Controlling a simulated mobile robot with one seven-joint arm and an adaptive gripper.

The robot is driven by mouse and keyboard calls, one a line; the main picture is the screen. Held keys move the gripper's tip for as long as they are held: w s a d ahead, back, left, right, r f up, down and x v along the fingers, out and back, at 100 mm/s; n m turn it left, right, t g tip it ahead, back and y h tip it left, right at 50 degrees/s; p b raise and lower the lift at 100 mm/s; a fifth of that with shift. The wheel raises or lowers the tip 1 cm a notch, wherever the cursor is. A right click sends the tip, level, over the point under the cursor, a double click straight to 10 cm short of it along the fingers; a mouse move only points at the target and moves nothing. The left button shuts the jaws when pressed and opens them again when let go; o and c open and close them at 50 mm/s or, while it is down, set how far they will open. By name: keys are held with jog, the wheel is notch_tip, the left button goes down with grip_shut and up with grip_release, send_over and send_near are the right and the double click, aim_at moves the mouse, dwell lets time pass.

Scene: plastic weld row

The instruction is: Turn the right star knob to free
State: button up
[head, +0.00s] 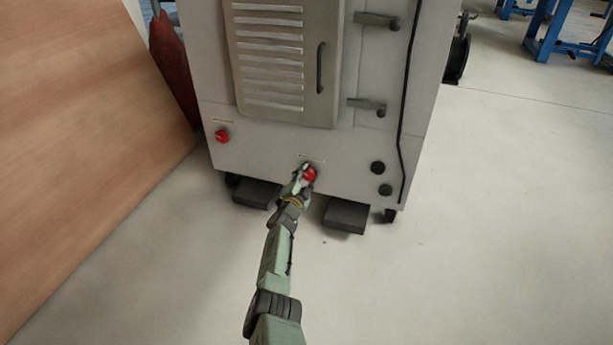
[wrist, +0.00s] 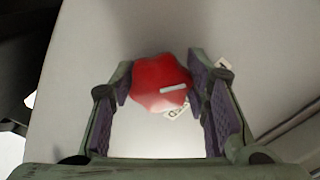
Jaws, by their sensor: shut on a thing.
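The right star knob (head: 310,174) is red and sits low on the front of the grey cabinet (head: 345,150). It also shows in the wrist view (wrist: 160,84), with a pale bar mark on its face. My gripper (head: 305,172) is at this knob, with one finger on each side of it and shut on it. In the wrist view my gripper's purple-lined fingers (wrist: 163,88) flank the knob. A label beside the knob is partly hidden behind it. Another red knob (head: 222,136) sits to the left on the same cabinet, clear of my gripper.
A louvred door (head: 285,60) with a dark handle is above the knobs. Two black round fittings (head: 378,168) and a hanging cable (head: 405,110) are at the right. Dark blocks (head: 345,216) lie at the cabinet's foot. A wooden panel (head: 80,130) stands left. Floor at right is clear.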

aim_at(310, 147)
jog(key=shift+n, duration=0.8)
jog(key=o, duration=1.2)
jog(key=shift+r, duration=0.1)
notch_tip(310, 147, up, 8)
jog(key=shift+a+f, duration=0.1)
jog(key=shift+f, duration=0.05)
jog(key=shift+r, duration=1.05)
